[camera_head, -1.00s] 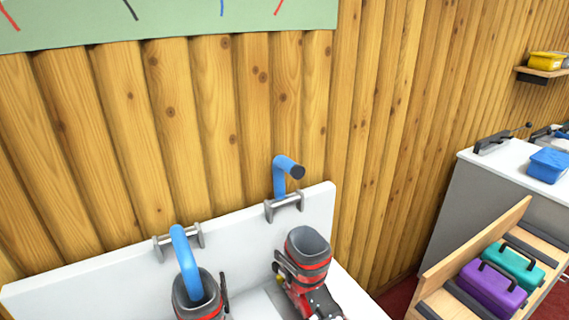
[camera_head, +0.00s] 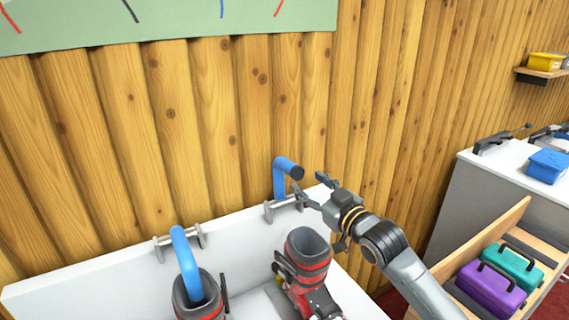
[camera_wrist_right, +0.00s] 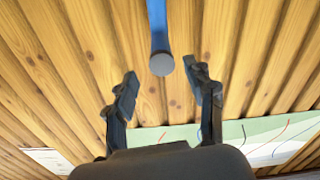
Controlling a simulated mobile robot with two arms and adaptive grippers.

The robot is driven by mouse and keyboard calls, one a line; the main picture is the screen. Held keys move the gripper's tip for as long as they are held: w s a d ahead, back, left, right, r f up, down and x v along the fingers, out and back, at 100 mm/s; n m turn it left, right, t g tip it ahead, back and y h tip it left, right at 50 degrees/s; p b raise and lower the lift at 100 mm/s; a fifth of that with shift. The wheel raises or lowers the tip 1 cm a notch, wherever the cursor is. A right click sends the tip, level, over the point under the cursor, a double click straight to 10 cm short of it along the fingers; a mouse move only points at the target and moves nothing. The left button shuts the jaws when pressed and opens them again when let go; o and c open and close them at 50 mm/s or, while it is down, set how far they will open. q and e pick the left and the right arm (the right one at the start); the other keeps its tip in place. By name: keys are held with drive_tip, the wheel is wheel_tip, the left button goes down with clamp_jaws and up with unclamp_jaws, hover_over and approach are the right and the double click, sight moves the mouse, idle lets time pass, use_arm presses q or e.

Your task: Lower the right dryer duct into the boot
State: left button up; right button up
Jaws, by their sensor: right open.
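The right dryer duct (camera_head: 281,178) is a blue bent tube with a dark end, raised above its bracket on the white bench back. The right boot (camera_head: 307,258), dark grey and red, stands upright below it with its top open. My right gripper (camera_head: 309,187) is open, just right of the duct's dark end. In the right wrist view the duct's round grey end (camera_wrist_right: 162,65) lies ahead, between the spread fingertips and apart from both. The left duct (camera_head: 186,262) bends down into the left boot (camera_head: 201,301). My left gripper is not in view.
The white bench back (camera_head: 100,262) runs behind the boots, against a wooden log wall (camera_head: 210,130). A wooden rack with purple (camera_head: 490,290) and teal (camera_head: 514,262) cases stands at the lower right, before a white-topped counter (camera_head: 500,164).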

sight(284, 164)
drive_tip(key=p+x, duration=0.2)
drive_tip(key=x, duration=1)
drive_tip(key=shift+w+a, duration=0.1)
drive_tip(key=shift+w, duration=0.05)
drive_tip(key=shift+f, duration=0.1)
clamp_jaws()
